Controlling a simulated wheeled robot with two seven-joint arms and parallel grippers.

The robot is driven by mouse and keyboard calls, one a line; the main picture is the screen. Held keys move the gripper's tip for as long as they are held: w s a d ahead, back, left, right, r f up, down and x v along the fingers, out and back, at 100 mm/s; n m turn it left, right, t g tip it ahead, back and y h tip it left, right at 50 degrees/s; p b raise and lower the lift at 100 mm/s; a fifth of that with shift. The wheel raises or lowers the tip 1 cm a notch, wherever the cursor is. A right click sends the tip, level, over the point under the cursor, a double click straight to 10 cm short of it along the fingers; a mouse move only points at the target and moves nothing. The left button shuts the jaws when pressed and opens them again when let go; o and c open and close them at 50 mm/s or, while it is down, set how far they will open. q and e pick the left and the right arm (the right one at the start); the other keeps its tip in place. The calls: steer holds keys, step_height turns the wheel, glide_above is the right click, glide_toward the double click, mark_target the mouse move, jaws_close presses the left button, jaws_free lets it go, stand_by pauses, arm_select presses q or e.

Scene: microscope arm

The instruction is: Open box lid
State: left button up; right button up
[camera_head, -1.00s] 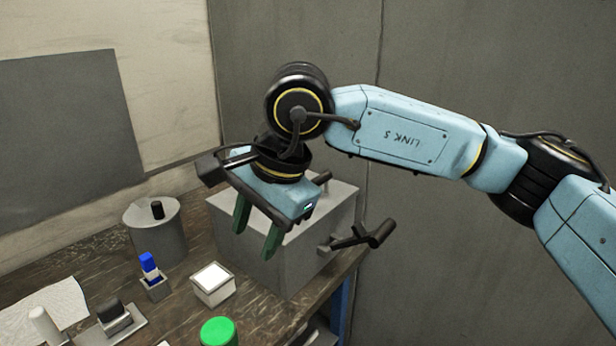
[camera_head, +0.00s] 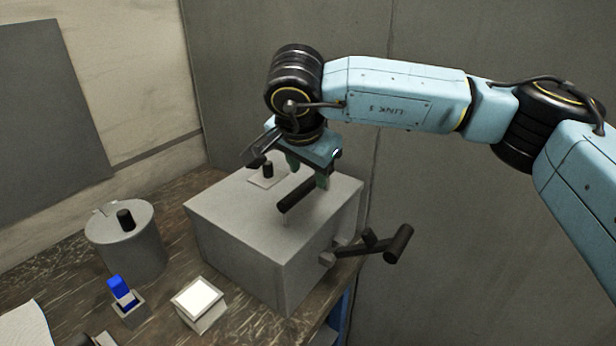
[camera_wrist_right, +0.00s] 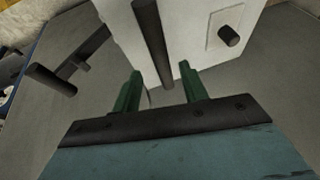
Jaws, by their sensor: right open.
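The grey box (camera_head: 238,238) stands on the table's right end. A black bar handle (camera_head: 298,197) is on its flat top, and a small black knob (camera_head: 268,169) on a pale plate sits behind it. My right gripper (camera_head: 308,172) is open and empty above the top, at the handle's far end. In the right wrist view, the dark bar (camera_wrist_right: 153,45) shows between the two green fingers (camera_wrist_right: 160,72); I cannot tell whether they touch it. The lid seam is not clear. My left gripper is not in view.
A black crank (camera_head: 372,243) sticks out from the box's right side. A grey cylinder with a black knob (camera_head: 125,250), a blue item in a small holder (camera_head: 118,287) and a white-topped block (camera_head: 200,300) stand to the left. A wall rises close behind the box.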

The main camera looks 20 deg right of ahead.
mark_target(308, 182)
steer(key=x, duration=0.2)
steer(key=shift+w+f, duration=0.2)
steer(key=shift+f, duration=0.05)
steer(key=shift+w+d+f, duration=0.1)
steer(key=shift+w+f, duration=0.05)
steer(key=shift+f, duration=0.3)
steer(key=c, duration=0.4)
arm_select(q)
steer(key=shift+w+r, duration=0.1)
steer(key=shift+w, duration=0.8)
arm_select(e)
jaws_close()
